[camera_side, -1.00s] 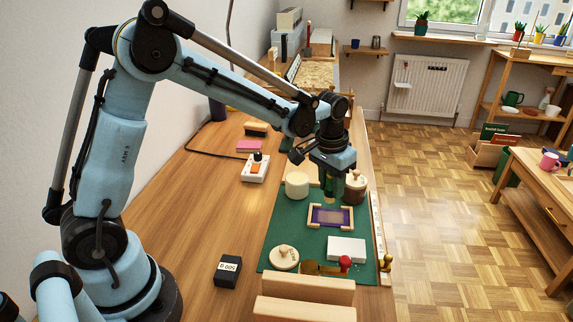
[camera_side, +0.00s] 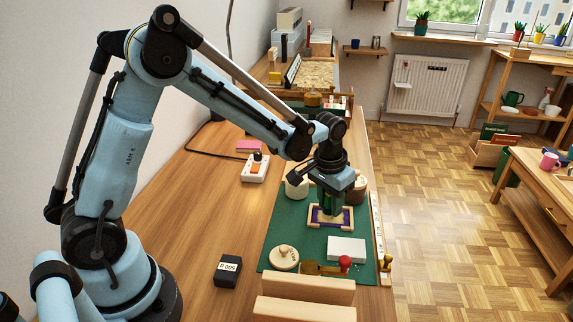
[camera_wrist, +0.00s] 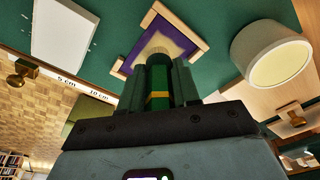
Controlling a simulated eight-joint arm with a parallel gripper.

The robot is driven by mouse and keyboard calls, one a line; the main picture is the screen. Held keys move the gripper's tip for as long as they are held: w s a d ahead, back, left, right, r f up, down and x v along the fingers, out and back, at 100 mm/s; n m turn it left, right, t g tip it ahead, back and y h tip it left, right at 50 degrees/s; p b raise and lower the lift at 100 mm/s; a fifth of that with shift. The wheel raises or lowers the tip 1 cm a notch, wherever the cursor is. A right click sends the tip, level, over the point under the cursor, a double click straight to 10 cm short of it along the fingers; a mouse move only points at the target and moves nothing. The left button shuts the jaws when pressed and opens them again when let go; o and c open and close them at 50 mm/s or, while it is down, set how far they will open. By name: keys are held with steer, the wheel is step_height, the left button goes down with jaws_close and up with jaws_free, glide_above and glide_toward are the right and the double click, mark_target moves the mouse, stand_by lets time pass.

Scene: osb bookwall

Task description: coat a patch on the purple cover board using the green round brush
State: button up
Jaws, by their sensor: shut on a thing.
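The purple cover board (camera_side: 318,222) lies in a light wooden frame on the green mat. In the wrist view the purple board (camera_wrist: 192,45) shows a pale area in its middle, just beyond the brush. My gripper (camera_wrist: 160,88) is shut on the green round brush (camera_wrist: 158,101), which has a gold band and points at the board. In the side view my gripper (camera_side: 331,200) is low over the board and covers part of it. The bristle tip is at or very close to the pale area; I cannot tell whether it touches.
A pale pot (camera_side: 296,187) stands left of my gripper and a brown pot (camera_side: 358,192) right of it.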

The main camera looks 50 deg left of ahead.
steer(key=shift+w+a, duration=0.6)
steer(key=shift+w, duration=0.3)
steer(key=shift+w+d, duration=0.25)
steer(key=shift+d, duration=0.1)
steer(key=shift+s+d, duration=1.35)
steer(key=shift+s, duration=0.05)
steer(key=shift+w+a+r, duration=0.1)
steer(key=shift+w+a, duration=1.3)
steer(key=shift+a, duration=0.05)
step_height(320, 180, up, 8)
steer(key=shift+s+d, duration=0.1)
